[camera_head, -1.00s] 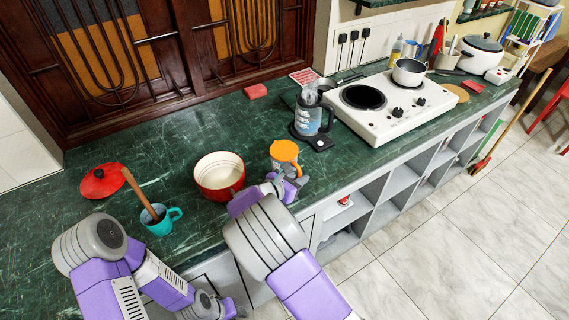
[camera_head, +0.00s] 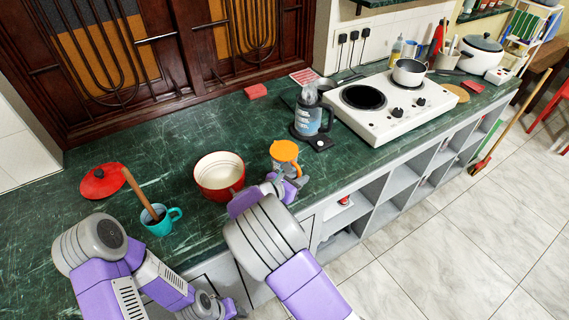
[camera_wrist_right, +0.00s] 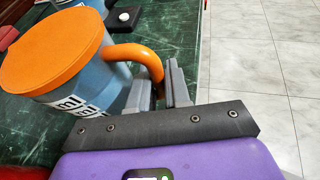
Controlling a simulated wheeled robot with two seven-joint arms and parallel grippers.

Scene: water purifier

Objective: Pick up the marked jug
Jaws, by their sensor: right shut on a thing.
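The jug (camera_head: 284,152) has an orange lid and stands on the green counter. In the right wrist view the jug (camera_wrist_right: 95,85) shows a blue-grey body, a printed label marking and an orange handle (camera_wrist_right: 143,58). My right gripper (camera_head: 290,183) is at the jug's near side. In the right wrist view its fingers (camera_wrist_right: 163,88) are closed around the lower part of the handle. My left gripper (camera_head: 228,308) is low at the bottom of the head view, away from the jug; its fingers cannot be made out.
A red pot (camera_head: 219,180) stands left of the jug, and a teal mug (camera_head: 160,222) with a wooden utensil farther left. A red lid (camera_head: 103,181) lies beyond. A kettle (camera_head: 310,115) and a white stove (camera_head: 385,118) are to the right. The counter's front edge is close to the jug.

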